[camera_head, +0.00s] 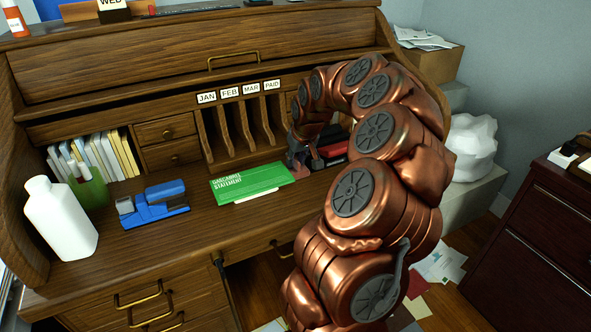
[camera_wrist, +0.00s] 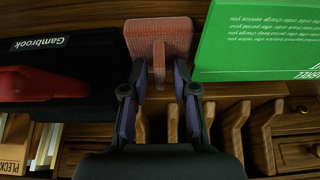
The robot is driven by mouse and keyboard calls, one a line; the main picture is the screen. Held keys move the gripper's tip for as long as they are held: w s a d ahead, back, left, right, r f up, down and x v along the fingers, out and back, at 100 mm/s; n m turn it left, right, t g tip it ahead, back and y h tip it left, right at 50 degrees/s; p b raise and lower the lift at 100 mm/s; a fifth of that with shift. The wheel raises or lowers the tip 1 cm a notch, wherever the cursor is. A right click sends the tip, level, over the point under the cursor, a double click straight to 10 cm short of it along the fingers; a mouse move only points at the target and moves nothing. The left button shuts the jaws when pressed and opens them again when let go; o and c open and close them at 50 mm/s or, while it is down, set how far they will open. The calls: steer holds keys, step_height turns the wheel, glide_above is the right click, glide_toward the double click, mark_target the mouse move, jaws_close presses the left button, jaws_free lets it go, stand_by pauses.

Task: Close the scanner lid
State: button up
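I cannot make out a scanner or its lid in either view.
A black "Gambrook" item (camera_wrist: 70,55) is left of the gripper in the wrist view. Wooden dividers (camera_head: 232,135) stand behind.

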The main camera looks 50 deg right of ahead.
mark_target(295, 158)
jaws_close()
steer(key=shift+r, duration=1.6)
steer(key=shift+s+r, duration=0.2)
steer(key=s+r+b, duration=0.1)
steer(key=s, duration=1.4)
steer(key=shift+s+d+r, duration=0.2)
steer(key=shift+s+d, duration=0.1)
steer(key=shift+d, duration=0.15)
